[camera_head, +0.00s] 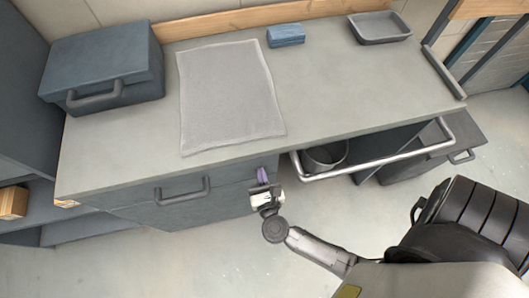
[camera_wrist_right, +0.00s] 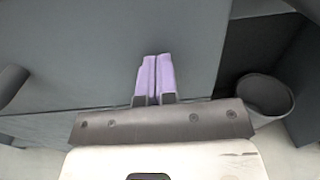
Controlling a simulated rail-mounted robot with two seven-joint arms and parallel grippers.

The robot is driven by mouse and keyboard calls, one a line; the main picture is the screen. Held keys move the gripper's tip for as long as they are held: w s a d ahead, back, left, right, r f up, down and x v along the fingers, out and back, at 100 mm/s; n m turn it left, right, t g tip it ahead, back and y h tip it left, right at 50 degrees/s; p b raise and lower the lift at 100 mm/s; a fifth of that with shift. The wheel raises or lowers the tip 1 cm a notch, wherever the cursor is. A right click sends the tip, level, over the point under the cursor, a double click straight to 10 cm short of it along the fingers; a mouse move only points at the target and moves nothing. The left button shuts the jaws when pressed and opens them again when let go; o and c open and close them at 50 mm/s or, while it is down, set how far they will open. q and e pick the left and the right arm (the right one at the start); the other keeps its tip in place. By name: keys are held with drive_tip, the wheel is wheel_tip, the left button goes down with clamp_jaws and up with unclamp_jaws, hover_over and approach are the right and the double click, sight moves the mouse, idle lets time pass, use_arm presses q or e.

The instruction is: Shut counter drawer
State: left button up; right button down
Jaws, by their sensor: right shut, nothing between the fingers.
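The counter drawer (camera_head: 225,194) has a dark grey front with a bar handle (camera_head: 182,191), under the left part of the counter. No open drawer interior shows; I cannot tell whether its front is fully flush. My right gripper (camera_head: 262,176) is at the right end of the drawer front, right of the handle. Its purple fingers are together and empty. In the right wrist view the fingers (camera_wrist_right: 156,78) point at a grey panel (camera_wrist_right: 120,40); I cannot tell whether they touch it. A dark handle (camera_wrist_right: 12,82) shows at the left edge. My left gripper is not in view.
The counter (camera_head: 330,85) holds a blue-grey toolbox (camera_head: 105,65), a grey mat (camera_head: 228,95), a blue block (camera_head: 286,36) and a grey tray (camera_head: 380,27). A metal rail (camera_head: 380,160) juts out at the right front, with a bucket (camera_head: 325,157) behind it. The floor in front is clear.

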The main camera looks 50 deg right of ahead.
drive_tip(key=shift+d+f, duration=0.1)
drive_tip(key=shift+f, duration=0.05)
idle(0.4)
drive_tip(key=shift+s+f, duration=0.1)
drive_tip(key=v, duration=1.4)
